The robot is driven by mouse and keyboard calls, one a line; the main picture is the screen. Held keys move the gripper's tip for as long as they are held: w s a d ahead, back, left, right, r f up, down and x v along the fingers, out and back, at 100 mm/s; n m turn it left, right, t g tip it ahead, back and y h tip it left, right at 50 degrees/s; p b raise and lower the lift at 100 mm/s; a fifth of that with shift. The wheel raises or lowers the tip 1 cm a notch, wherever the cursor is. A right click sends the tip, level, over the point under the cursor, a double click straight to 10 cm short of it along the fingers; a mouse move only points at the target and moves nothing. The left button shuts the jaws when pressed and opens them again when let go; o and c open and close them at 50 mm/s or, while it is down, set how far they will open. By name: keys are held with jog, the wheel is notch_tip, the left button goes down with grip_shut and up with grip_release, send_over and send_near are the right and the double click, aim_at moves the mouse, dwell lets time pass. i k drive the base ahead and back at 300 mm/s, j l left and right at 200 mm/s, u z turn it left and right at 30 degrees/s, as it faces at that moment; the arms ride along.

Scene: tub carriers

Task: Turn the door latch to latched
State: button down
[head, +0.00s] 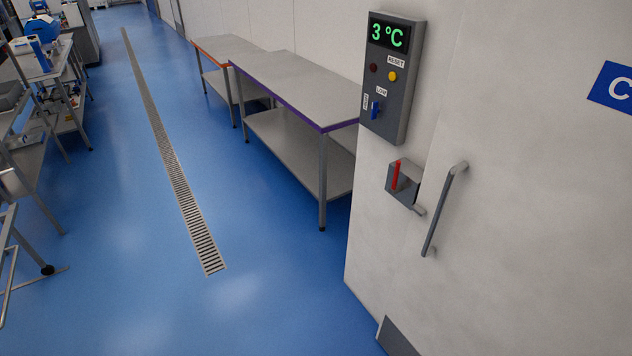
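The door latch (404,184) is a grey metal plate on the pale wall beside the door. Its red lever (397,174) points almost straight up. A small metal piece (418,209) shows at the lower right of the plate, close to the door's edge. The pale door (520,220) stands at the right and looks closed or nearly closed; I cannot tell exactly. A long grey bar handle (444,208) is fixed upright on it, right of the latch. My gripper is not in view.
A grey control box (392,80) reading 3 °C juts out above the latch. A steel table (300,85) with a purple edge stands left of the wall, an orange-edged one (228,50) behind it. Blue floor with a drain grate (178,180) lies open at centre left.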

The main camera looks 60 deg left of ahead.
aim_at(394, 188)
jog(key=u, duration=1.6)
jog(key=i+l+u, duration=0.1)
jog(key=i+u, duration=0.25)
jog(key=i, duration=0.2)
jog(key=i+l+u, duration=0.3)
jog(key=i, duration=0.2)
